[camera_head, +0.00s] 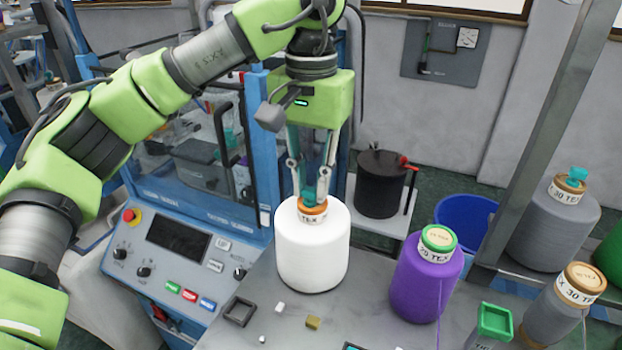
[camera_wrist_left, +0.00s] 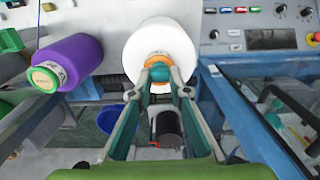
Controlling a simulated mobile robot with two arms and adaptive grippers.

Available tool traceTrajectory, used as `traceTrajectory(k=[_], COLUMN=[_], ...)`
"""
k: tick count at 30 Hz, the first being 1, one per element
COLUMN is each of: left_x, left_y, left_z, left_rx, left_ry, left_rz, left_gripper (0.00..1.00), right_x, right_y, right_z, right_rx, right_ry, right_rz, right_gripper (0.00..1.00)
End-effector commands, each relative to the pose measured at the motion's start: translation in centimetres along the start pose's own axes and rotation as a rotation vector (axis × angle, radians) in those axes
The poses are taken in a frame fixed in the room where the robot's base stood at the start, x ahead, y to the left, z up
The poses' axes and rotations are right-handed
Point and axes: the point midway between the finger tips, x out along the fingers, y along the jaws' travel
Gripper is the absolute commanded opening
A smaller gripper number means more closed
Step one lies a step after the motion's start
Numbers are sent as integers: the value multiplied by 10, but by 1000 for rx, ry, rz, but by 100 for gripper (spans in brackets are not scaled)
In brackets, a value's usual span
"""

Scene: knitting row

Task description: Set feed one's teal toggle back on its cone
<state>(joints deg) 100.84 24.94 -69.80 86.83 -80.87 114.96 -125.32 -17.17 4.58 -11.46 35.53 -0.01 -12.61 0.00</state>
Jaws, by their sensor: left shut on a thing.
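A large white cone (camera_head: 313,258) with an orange top and a "TEX" label band stands upright on the grey table. My left gripper (camera_head: 309,190) points straight down over it, shut on a small teal toggle (camera_head: 309,197). The toggle is at the cone's orange top; whether it rests there or is just above is hard to tell. In the left wrist view, the teal toggle (camera_wrist_left: 160,72) sits between the fingertips, in front of the orange top of the white cone (camera_wrist_left: 165,40). The fingers partly hide the toggle. My right gripper is not in view.
A purple cone (camera_head: 427,285) with a green top stands right of the white one. Grey cones (camera_head: 555,235) stand farther right, one topped by another teal toggle (camera_head: 573,175). A square tray (camera_head: 239,311) and small blocks lie in front. A control panel (camera_head: 178,240) is left.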

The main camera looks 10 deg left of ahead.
Motion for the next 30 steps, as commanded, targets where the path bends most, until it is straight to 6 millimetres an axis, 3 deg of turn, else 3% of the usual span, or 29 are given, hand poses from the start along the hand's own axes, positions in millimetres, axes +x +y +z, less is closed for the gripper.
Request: traceTrajectory(k=[10, 13, 24, 30], left_x=[4, 4, 0, -24], left_y=[0, 0, 0, 0], left_z=[1, 1, 0, 0], left_rx=[2, 2, 1, 1], left_ry=[-8, -8, -3, 0], left_rz=[-2, -2, -1, -3], left_gripper=[9, 37, 37, 37], right_x=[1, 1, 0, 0], right_y=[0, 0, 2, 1], right_z=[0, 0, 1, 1], right_rx=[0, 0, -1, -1], right_ry=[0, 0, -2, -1], right_rz=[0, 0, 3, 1], right_gripper=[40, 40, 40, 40])
